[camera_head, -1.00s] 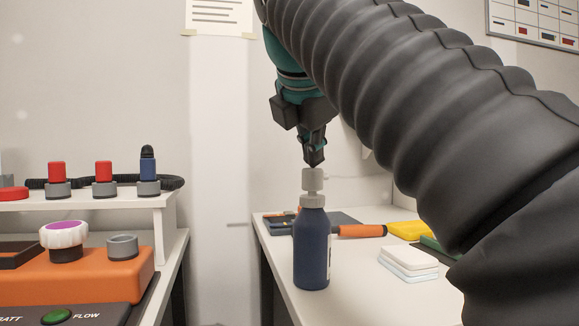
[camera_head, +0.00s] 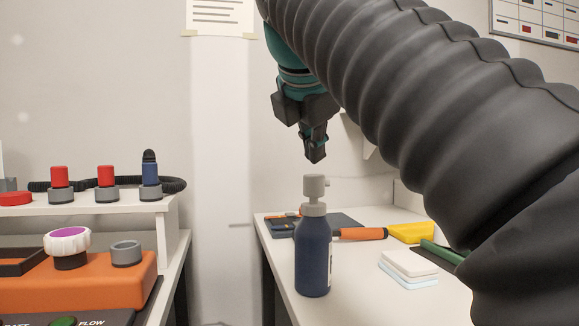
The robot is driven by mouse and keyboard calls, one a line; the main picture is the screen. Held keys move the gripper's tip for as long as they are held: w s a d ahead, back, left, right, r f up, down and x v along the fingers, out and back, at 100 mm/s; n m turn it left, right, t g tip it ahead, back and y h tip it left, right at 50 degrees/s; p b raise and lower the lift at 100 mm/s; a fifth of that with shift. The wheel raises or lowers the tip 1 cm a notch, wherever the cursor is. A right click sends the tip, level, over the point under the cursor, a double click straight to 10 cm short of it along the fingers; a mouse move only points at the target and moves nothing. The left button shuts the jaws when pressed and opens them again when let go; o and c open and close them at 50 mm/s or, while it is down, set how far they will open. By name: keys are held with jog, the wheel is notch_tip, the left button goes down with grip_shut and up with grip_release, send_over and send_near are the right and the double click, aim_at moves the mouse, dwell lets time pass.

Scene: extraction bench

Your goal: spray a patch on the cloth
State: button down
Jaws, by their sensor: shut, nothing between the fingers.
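A dark blue spray bottle (camera_head: 313,252) with a grey pump top (camera_head: 314,188) stands upright near the left edge of the right-hand bench. My gripper (camera_head: 315,158) points down above the pump top, shut and empty, with a small gap between its tips and the pump in the picture. A folded white and pale blue cloth-like stack (camera_head: 409,265) lies on the bench right of the bottle; I cannot tell whether it is the cloth or pads. No sprayed patch can be made out.
A yellow item (camera_head: 410,233) and a green item (camera_head: 441,251) lie farther right. A left bench holds an orange unit (camera_head: 75,283) and a white shelf (camera_head: 110,208). A gap separates the benches.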

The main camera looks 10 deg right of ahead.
aim_at(314, 175)
notch_tip(314, 175, up, 3)
jog(key=shift+f+p, duration=0.1)
jog(key=shift+p, duration=1)
jog(key=shift+r, duration=1.55)
